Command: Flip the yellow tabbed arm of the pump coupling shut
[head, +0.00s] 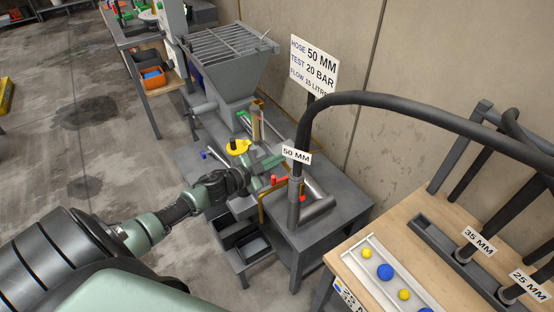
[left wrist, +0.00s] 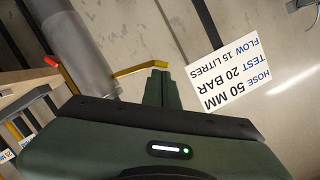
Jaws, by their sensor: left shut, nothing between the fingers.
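My left gripper (head: 283,156) reaches in over the pump stand in the head view, its green fingers shut and empty. In the left wrist view its fingertips (left wrist: 161,74) are beside the end of a yellow arm (left wrist: 140,70), which sticks out from a grey pipe (left wrist: 78,45). I cannot tell whether they touch. In the head view a yellow bar (head: 263,207) and a red tab (head: 302,198) show around the coupling by the upright hose (head: 296,187) tagged 50 MM. The gripper and hose hide part of the coupling. My right gripper is in neither view.
A hopper with a grate (head: 232,50) stands behind the gripper. A yellow round part (head: 238,147) is close to my left wrist. A sign (head: 315,64) stands behind the hose. A wooden bench (head: 375,225) with a tray of balls and more hoses is at the right.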

